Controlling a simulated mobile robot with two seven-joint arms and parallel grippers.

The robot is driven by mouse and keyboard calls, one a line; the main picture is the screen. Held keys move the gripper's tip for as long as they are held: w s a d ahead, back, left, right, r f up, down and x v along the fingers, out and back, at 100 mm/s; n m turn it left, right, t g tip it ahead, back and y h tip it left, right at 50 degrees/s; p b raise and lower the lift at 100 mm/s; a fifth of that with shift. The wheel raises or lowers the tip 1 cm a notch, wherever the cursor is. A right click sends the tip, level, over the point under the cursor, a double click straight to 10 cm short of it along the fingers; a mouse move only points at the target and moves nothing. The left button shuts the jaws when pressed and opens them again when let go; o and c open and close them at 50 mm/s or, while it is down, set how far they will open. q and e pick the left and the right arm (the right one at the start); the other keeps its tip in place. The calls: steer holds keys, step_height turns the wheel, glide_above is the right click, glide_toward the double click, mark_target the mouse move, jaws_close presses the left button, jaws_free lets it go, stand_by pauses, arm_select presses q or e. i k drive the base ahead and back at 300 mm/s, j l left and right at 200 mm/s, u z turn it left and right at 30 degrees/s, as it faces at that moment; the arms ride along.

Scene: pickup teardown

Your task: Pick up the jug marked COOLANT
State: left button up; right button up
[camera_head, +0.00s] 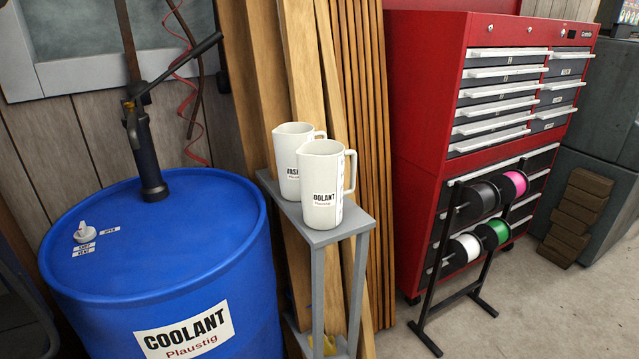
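The jug marked COOLANT (321,185) is white and stands upright on a narrow grey stand (337,232). Its label faces me, with the first letter cut off by the curve, and its handle is on the right. A second white jug (287,160) stands just behind it to the left. That jug's label is partly hidden and shows "ASH"-like letters. Neither of my grippers shows in the head view.
A blue drum (165,245), also labelled COOLANT, with a hand pump (145,150), stands close to the left of the stand. Wooden planks (262,90) lean behind it. A red tool cabinet (427,100) and a spool rack (462,240) stand to the right. Floor (540,310) is clear at lower right.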

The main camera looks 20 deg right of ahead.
mark_target(321, 162)
steer(key=j+z, duration=0.7)
steer(key=j, duration=0.2)
steer(key=j+z, duration=0.35)
